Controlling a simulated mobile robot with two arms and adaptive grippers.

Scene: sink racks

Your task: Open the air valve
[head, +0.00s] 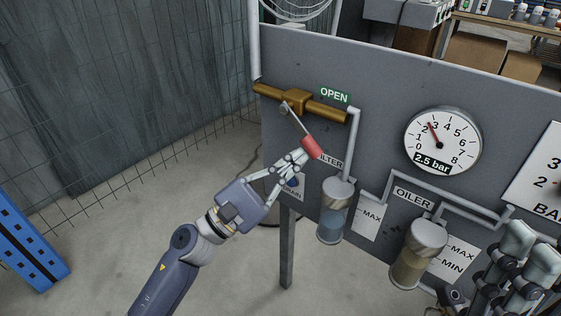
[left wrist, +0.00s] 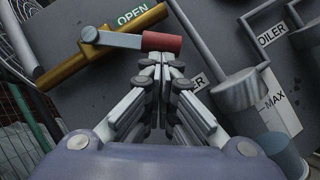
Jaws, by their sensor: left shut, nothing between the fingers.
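The air valve has a brass body (head: 297,99) on a brass pipe, with a grey lever (head: 293,118) slanting down and right to a red grip (head: 311,147). A green OPEN label (head: 334,96) is above the pipe's right part. In the left wrist view the red grip (left wrist: 162,42) is just beyond my fingertips. My left gripper (head: 304,158) is shut and empty, its tips close below the red grip; whether they touch it I cannot tell. What looks like my right gripper (head: 520,262) is at the lower right edge, partly cut off; its opening is unclear.
The grey panel (head: 385,95) carries a gauge (head: 443,140) marked 2.5 bar, a filter bowl (head: 334,212) and an oiler bowl (head: 415,254). Pipes run close right of the valve. A wire fence (head: 130,100) is at the left, with open floor before it.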

